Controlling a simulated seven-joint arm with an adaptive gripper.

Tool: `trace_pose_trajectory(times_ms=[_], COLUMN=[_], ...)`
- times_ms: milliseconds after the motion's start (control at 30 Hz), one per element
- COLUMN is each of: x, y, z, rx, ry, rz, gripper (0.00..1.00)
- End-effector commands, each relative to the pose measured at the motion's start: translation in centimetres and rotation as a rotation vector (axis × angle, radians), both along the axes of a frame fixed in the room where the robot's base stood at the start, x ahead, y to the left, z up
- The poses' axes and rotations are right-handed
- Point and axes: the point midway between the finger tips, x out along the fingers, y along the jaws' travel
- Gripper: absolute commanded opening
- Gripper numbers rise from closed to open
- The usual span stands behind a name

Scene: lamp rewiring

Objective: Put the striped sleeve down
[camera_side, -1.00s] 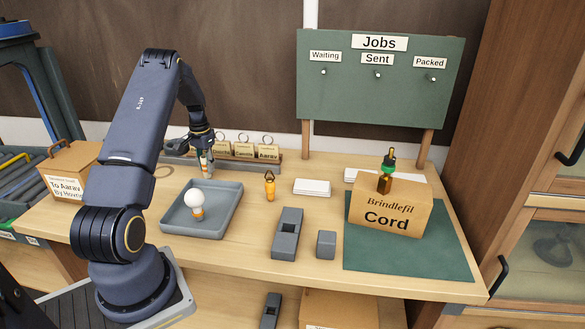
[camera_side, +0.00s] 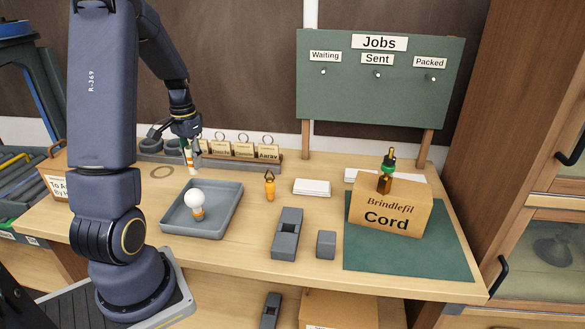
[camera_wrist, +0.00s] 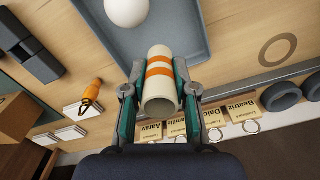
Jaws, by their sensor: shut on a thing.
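In the side view the sleeve (camera_side: 190,160) is upright, small and partly hidden by the fingers. My gripper (camera_side: 190,143) is shut on it, behind the grey tray and in front of the tag rack. In the wrist view my gripper (camera_wrist: 158,100) has a green-padded finger on each side of the sleeve. Whether the sleeve's lower end touches the table cannot be told.
A grey tray (camera_side: 225,212) holds a white bulb (camera_side: 194,198). A ring mark (camera_side: 162,171) lies on bare table left of the sleeve. A rack (camera_side: 270,167) with name tags stands behind. An orange fitting (camera_side: 269,186) and grey blocks (camera_side: 287,235) stand to the right.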

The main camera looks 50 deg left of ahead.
Motion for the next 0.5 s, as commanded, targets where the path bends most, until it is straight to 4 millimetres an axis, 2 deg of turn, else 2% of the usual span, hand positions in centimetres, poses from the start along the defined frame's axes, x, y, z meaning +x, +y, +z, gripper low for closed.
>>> trace_pose_trajectory(times_ms=[33, 133, 300, 400, 500], x=[1.2, 3.5, 5.5, 5.8, 5.8], y=[-2.0, -6.2, -13.5, -16.7, -18.7], z=[-0.4, -1.3, -2.8, -3.4, -4.0], rx=[-0.004, -0.003, -0.002, 0.0, -0.001], ry=[0.001, 0.002, 0.002, 0.001, 0.002], rz=[-0.025, -0.064, -0.122, -0.146, -0.16], gripper=[0.12, 0.12, 0.12, 0.12, 0.12])
